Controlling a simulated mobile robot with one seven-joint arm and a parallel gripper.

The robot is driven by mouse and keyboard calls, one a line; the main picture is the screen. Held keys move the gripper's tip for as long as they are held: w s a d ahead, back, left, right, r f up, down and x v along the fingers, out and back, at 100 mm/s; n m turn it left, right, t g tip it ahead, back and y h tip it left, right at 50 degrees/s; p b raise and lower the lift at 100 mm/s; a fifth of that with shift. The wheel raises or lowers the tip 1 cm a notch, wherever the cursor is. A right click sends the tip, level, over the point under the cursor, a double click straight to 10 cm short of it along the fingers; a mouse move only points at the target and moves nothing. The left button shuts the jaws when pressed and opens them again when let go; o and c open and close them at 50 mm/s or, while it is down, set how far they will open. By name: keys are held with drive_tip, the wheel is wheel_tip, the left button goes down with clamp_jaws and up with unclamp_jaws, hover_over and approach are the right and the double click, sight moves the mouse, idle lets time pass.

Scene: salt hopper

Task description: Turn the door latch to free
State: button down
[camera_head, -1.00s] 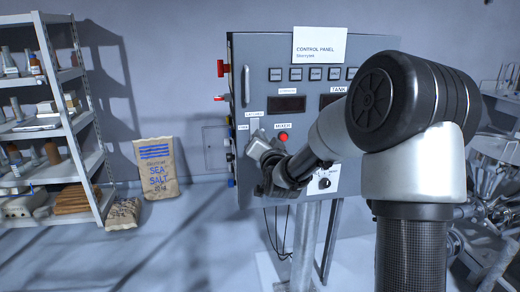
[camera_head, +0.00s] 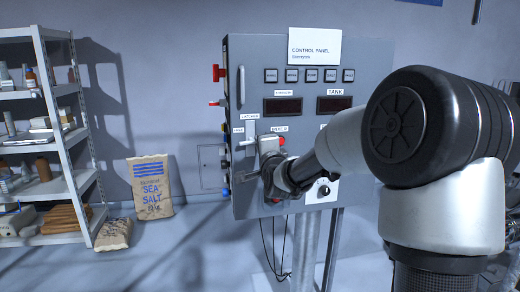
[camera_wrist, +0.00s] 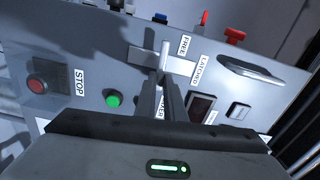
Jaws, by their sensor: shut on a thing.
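The door latch (camera_wrist: 142,58) is on the grey control panel (camera_head: 310,165). In the wrist view it shows as a pale strip with a thin upright piece at its middle, beside the FREE and LATCHED labels. My gripper (camera_wrist: 164,80) is shut on the latch, its dark fingers closed around that piece. In the head view the latch (camera_head: 251,130) stands below the LATCHED label and right of the FREE label. My gripper (camera_head: 256,146) is at its lower end. The fingers hide part of it, so its exact angle is unclear.
A green button (camera_wrist: 114,100) and a red STOP button (camera_wrist: 37,87) sit near my fingers. The panel handle (camera_head: 241,87) and red switch (camera_head: 217,72) are at its left edge. A salt sack (camera_head: 149,187) and shelf (camera_head: 62,145) stand further left.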

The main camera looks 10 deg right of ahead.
drive_tip(key=shift+f+m+b, duration=0.1)
drive_tip(key=shift+m+b, duration=0.2)
drive_tip(key=shift+m, duration=0.4)
drive_tip(key=c, duration=1.8)
unclamp_jaws()
drive_tip(key=shift+c, duration=0.2)
